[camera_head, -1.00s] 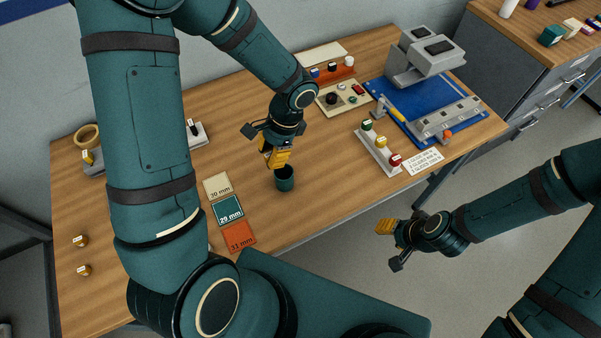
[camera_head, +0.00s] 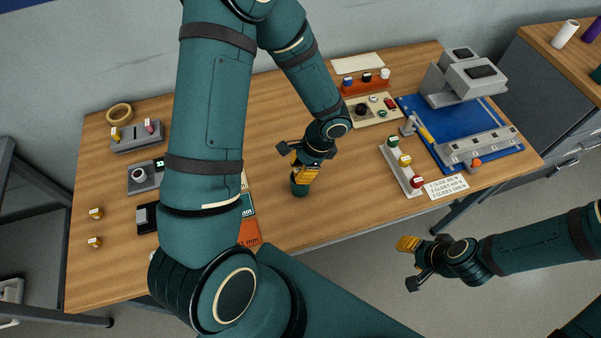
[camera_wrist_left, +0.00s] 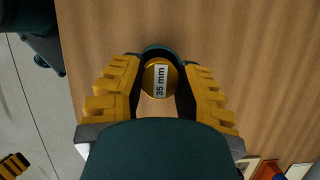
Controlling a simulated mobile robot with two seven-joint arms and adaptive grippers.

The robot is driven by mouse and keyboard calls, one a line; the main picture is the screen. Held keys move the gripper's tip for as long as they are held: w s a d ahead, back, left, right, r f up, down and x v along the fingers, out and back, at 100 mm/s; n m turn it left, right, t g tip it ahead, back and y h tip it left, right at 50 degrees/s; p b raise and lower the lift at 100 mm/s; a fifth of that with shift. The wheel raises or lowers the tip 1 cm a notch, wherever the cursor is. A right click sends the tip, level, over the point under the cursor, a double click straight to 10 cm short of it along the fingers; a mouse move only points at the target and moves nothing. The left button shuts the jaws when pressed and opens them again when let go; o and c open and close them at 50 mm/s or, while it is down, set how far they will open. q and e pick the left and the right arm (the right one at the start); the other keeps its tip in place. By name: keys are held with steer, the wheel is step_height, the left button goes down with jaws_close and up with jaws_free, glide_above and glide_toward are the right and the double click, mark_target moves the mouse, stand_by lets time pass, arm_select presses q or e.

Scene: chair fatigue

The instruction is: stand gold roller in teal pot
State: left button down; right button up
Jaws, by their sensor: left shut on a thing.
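The teal pot (camera_head: 299,190) stands on the wooden table, partly hidden by my left gripper (camera_head: 304,174) directly above it. In the left wrist view the gold roller (camera_wrist_left: 150,82), with a white "35 mm" label, sits between the two yellow fingers of my left gripper (camera_wrist_left: 160,90), which is shut on it. The pot's teal rim (camera_wrist_left: 160,49) shows just beyond the roller. The roller is at the pot's mouth; how deep it sits is hidden. My right gripper (camera_head: 410,262) hangs off the table's front edge, away from the pot; its finger gap is unclear.
Size cards (camera_head: 248,232) lie left of the pot, partly behind my left arm. A white rack with coloured knobs (camera_head: 402,165) and a blue-based machine (camera_head: 430,120) stand to the right. Small gold pieces (camera_head: 96,213) lie far left. Table around the pot is clear.

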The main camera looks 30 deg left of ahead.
arm_select(q)
step_height(320, 180, down, 2)
steer(key=shift+f, duration=0.15)
